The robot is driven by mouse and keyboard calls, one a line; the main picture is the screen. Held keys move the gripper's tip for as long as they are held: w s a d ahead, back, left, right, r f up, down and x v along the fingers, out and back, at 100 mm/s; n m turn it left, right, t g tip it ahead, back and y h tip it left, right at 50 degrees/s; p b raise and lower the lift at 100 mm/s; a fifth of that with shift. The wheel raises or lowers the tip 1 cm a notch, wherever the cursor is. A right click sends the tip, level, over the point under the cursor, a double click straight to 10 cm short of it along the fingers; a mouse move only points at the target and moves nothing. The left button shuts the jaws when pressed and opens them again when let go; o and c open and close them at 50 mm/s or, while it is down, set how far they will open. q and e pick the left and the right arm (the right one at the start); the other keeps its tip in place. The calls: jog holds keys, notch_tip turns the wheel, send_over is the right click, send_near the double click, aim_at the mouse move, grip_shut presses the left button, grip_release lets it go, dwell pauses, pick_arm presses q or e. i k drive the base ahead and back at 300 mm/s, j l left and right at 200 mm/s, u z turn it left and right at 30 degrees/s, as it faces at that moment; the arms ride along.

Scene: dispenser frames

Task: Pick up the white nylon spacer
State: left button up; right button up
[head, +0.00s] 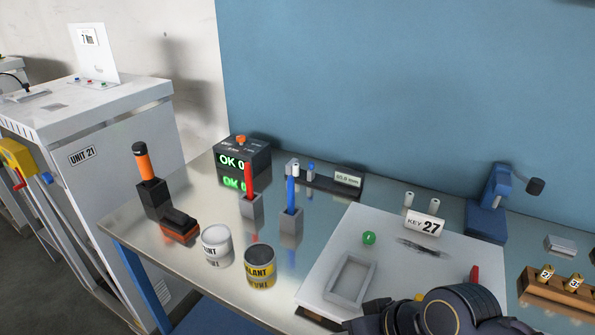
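Two small white cylinders, a left one (409,198) and a right one (434,206), stand upright at the back of the white board, behind the KEY 27 sign (422,226). Another small pale piece (293,168) is at the left end of the black gauge stand. I cannot tell from this view which of these is the nylon spacer. A black arm of mine comes in at the bottom right over the board's front edge. Its gripper end (375,316) is low in the picture and its fingers are not clear. My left gripper is out of view.
The white board (325,250) carries a grey frame (350,279), a green knob (369,238) and a thin metal tool (421,246). Two cans, a left one (216,241) and a right one (260,265), stand left of it. A blue press (488,208) is at the back right.

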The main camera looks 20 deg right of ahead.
aim_at(296, 166)
jog(key=i+j+z, duration=0.1)
jog(key=i+j, duration=0.15)
jog(key=i+j+z, duration=0.15)
jog(key=j, duration=0.2)
jog(key=i+j+z, duration=0.1)
jog(key=i+j, duration=0.2)
jog(key=i+j+z, duration=0.15)
jog(key=j, duration=0.3)
jog(key=i+j+z, duration=0.1)
jog(key=j, duration=0.25)
jog(key=i+j+z, duration=0.15)
jog(key=i+j, duration=0.15)
jog(key=j, duration=0.15)
